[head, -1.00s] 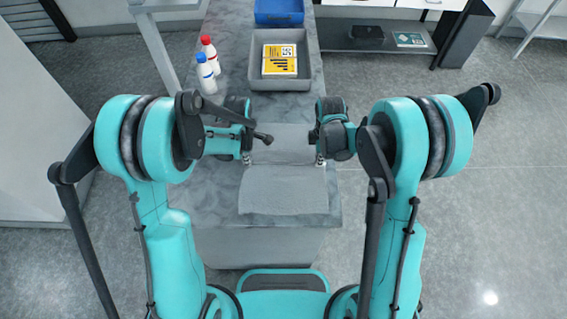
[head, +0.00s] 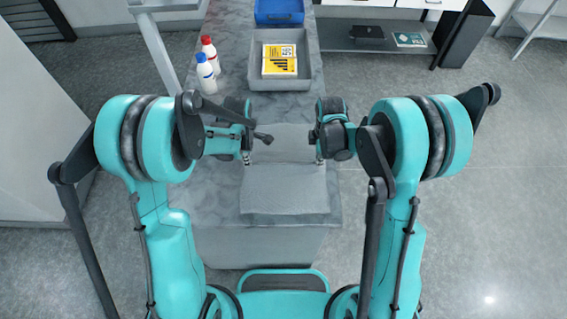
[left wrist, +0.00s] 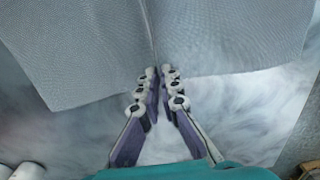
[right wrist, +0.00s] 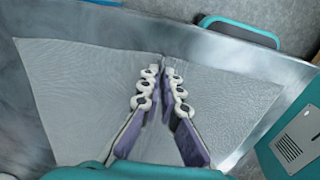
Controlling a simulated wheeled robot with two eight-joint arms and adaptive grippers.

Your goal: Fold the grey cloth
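The grey cloth (head: 284,190) lies on the near part of the grey marbled table (head: 220,210), with a crosswise ridge between my grippers. My left gripper (head: 247,158) is at its left edge and my right gripper (head: 320,158) at its right edge. In the left wrist view, the fingertips (left wrist: 158,73) are shut on the cloth's edge (left wrist: 85,45), and a crease runs from them. In the right wrist view, the fingertips (right wrist: 165,68) are likewise shut on the cloth (right wrist: 90,85), with a crease at the tips. The pinched fabric itself is mostly hidden by the fingers.
A grey tray (head: 280,83) with a yellow box (head: 280,60) stands farther back, with a blue bin (head: 279,10) behind it. A red-capped bottle (head: 210,52) and a blue-capped bottle (head: 206,74) stand at the table's left. The table between tray and cloth is clear.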

